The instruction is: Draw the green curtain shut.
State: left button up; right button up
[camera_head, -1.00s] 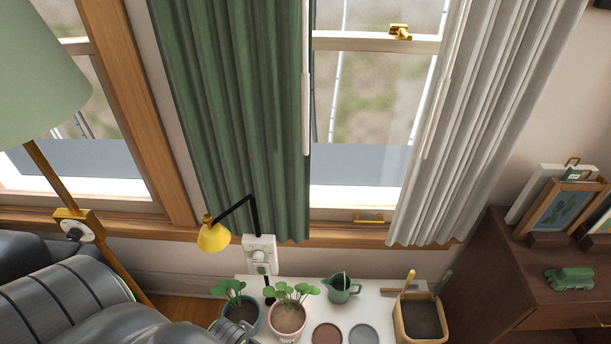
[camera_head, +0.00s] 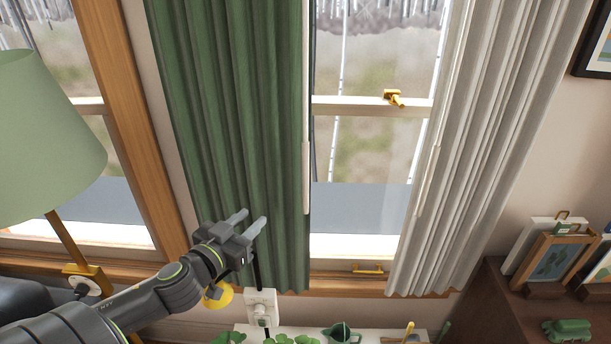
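The green curtain (camera_head: 235,130) hangs in folds over the left part of the middle window. A pale vertical wand or strip (camera_head: 306,170) runs along its right edge. A white curtain (camera_head: 455,150) hangs at the window's right side, and bare glass (camera_head: 365,150) shows between the two. My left gripper (camera_head: 253,222) is in front of the lower part of the green curtain, left of its right edge. Its two fingers point up and right, apart, with nothing seen between them. Whether it touches the cloth cannot be told. My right gripper is not in view.
A yellow lamp (camera_head: 217,297) is partly hidden behind my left arm. A floor lamp with a green shade (camera_head: 45,135) stands at the left. Potted plants and a green jug (camera_head: 341,333) line the bottom edge. A brown cabinet with frames (camera_head: 556,258) stands at the right.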

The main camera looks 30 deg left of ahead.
aim_at(305, 174)
pick_arm(q)
jog(key=w+d+r+h+p, duration=0.1)
jog(key=w, duration=0.8)
jog(key=w+d+r+m+h+p, duration=0.1)
jog(key=w, duration=0.8)
jog(key=shift+w+r+t, duration=0.25)
jog(key=shift+t, duration=0.15)
jog(key=shift+d, duration=0.1)
grip_shut()
